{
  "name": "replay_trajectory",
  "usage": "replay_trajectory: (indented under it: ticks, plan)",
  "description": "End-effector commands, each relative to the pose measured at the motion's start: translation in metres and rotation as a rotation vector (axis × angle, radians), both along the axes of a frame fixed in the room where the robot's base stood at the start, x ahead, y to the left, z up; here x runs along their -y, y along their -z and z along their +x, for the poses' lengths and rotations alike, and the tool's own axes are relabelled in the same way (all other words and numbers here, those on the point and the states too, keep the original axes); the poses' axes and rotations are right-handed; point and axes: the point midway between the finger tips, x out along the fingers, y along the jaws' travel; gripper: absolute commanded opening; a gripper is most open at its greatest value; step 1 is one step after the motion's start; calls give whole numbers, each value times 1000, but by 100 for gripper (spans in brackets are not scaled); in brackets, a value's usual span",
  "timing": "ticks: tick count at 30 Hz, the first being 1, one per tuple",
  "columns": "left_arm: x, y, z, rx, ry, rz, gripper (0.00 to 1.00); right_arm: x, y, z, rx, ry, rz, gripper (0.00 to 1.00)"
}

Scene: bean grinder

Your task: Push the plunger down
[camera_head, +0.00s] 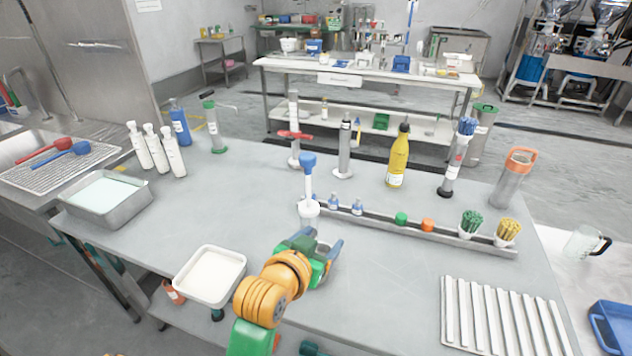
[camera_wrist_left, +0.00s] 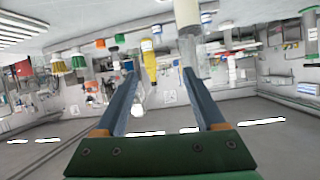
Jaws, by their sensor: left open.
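A plunger with a blue head (camera_head: 308,161) and a pale shaft stands upright over a small white cup (camera_head: 309,208), at the left end of a narrow rack. My left gripper (camera_head: 322,240) is open and empty, in front of and below the plunger, apart from it in the head view. In the left wrist view the two fingers (camera_wrist_left: 158,74) are spread wide. A pale cylinder (camera_wrist_left: 187,14) shows at the top of that view, near the right finger; I cannot tell whether it is the plunger. My right gripper is not in view.
The rack (camera_head: 375,221) holds several small bottles, stoppers and cups. A white tray (camera_head: 210,274) lies left of my arm. A ribbed panel (camera_head: 500,318) lies at front right. The table between is clear.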

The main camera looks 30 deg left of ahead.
Motion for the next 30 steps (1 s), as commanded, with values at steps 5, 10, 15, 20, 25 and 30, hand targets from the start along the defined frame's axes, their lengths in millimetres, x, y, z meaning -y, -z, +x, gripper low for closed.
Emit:
replay_trajectory:
  ticks: [5,10,15,20,25,30]
  plan:
    - [-37,-109,18,345,-131,5,72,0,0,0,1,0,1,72]
    - [-52,-142,20,447,-179,10,72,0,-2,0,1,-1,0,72]
    - [-61,-143,47,446,-178,10,72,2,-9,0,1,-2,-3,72]
    - [-69,-142,71,444,-177,11,72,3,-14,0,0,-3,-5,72]
    - [-73,-141,82,445,-178,11,72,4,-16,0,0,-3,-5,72]
    - [-73,-140,83,445,-177,11,72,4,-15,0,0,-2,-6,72]
